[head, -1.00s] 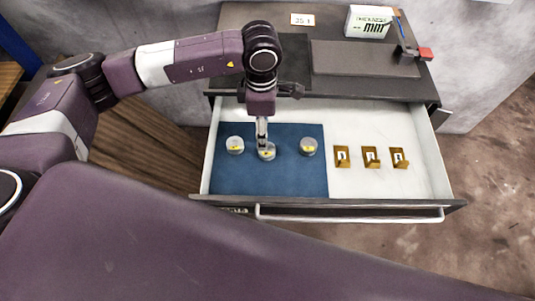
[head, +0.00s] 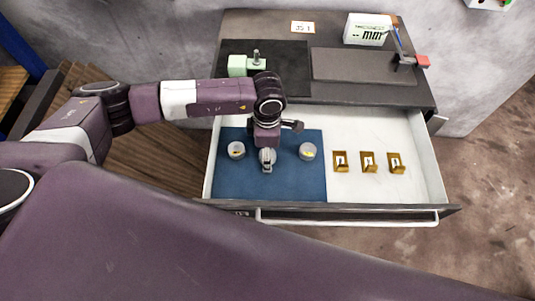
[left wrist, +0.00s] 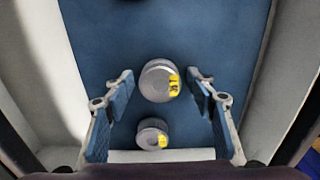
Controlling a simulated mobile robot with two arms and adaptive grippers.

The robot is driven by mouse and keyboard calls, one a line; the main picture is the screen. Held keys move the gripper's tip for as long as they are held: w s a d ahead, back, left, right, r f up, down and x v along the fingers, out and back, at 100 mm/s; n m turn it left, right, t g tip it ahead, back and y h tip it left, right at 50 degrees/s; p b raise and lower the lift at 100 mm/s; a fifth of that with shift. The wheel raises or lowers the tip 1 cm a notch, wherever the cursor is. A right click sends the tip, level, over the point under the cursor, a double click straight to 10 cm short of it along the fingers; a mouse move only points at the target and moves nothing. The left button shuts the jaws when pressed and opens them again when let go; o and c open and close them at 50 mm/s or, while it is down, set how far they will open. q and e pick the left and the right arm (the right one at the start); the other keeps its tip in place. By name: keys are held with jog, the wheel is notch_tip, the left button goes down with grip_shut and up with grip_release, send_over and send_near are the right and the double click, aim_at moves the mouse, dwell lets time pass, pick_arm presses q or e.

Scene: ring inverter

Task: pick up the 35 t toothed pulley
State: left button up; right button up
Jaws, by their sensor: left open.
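Several round grey toothed pulleys with yellow labels are on the blue mat (head: 285,185) in the open drawer. In the head view one pulley stands at the left (head: 236,150) and one at the right (head: 307,151). My left gripper (head: 267,164) is over the middle place and hides most of what is there. In the left wrist view my left gripper (left wrist: 161,84) is open, with its blue-padded fingers on both sides of a larger pulley (left wrist: 158,84), apart from it. A smaller pulley (left wrist: 150,134) sits lower in that view. The label numbers are too blurred to read.
The white drawer also holds several brass angle brackets (head: 368,161) at its right. A card reading 35 t (head: 302,27), a green block with a metal post (head: 246,64), a white box (head: 367,29) and a grey pad (head: 364,66) are on the cabinet top.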

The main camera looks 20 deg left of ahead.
pick_arm(q)
jog(key=c, duration=1.2)
jog(key=shift+c, duration=0.4)
jog(key=shift+r, duration=0.2)
